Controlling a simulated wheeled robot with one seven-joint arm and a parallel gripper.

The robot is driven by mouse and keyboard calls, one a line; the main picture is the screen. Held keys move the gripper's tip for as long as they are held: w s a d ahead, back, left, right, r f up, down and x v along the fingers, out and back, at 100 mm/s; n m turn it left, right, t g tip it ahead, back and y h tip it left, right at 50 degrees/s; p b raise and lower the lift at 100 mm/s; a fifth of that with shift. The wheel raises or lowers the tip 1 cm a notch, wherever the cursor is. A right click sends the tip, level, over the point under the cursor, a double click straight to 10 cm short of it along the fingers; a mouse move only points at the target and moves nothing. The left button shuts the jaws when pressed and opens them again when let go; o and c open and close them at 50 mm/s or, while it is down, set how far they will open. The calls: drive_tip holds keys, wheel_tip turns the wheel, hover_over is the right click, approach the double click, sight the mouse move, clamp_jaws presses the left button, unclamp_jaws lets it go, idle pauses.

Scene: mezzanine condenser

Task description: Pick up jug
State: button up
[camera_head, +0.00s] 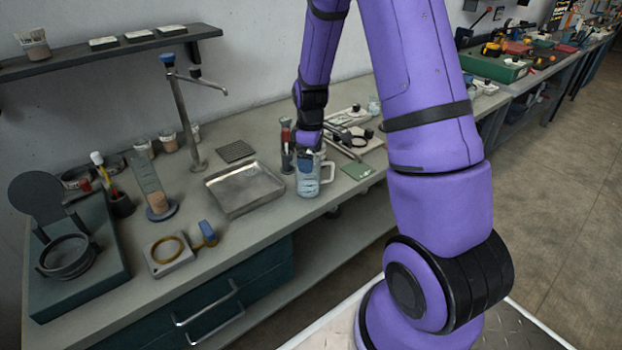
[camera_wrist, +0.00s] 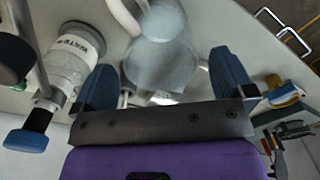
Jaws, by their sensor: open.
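The jug (camera_head: 308,181) is a clear, bluish vessel with a side handle, upright near the front edge of the workbench, just right of the metal tray. In the wrist view the jug (camera_wrist: 158,48) is a pale, translucent shape lying between my two blue fingertips. My gripper (camera_head: 306,157) is at the top of the jug in the head view, and its fingers are partly hidden there. In the wrist view my gripper (camera_wrist: 164,70) is open, with one finger on each side of the jug. I cannot tell whether either finger touches it.
A shallow metal tray (camera_head: 245,205) lies left of the jug. A slim red-topped item (camera_head: 286,150) stands close at its left. A white labelled container (camera_wrist: 75,58) is near my left finger. A green pad (camera_head: 357,171) lies to the right. A tall tap (camera_head: 184,110) stands behind the tray.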

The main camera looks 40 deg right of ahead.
drive_tip(key=shift+f, duration=2.35)
drive_tip(key=c, duration=0.9)
drive_tip(key=shift+c, duration=0.2)
drive_tip(key=shift+r, duration=0.25)
drive_tip(key=shift+s+a+r, duration=0.75)
drive_tip(key=shift+s+a, duration=0.7)
drive_tip(key=shift+s, duration=0.7)
drive_tip(key=shift+s+a+r, duration=0.8)
drive_tip(key=shift+s+a, duration=0.7)
drive_tip(key=shift+s, duration=0.7)
drive_tip(key=shift+s+a+r, duration=0.75)
drive_tip(key=shift+s+a, duration=0.7)
drive_tip(key=shift+s, duration=0.7)
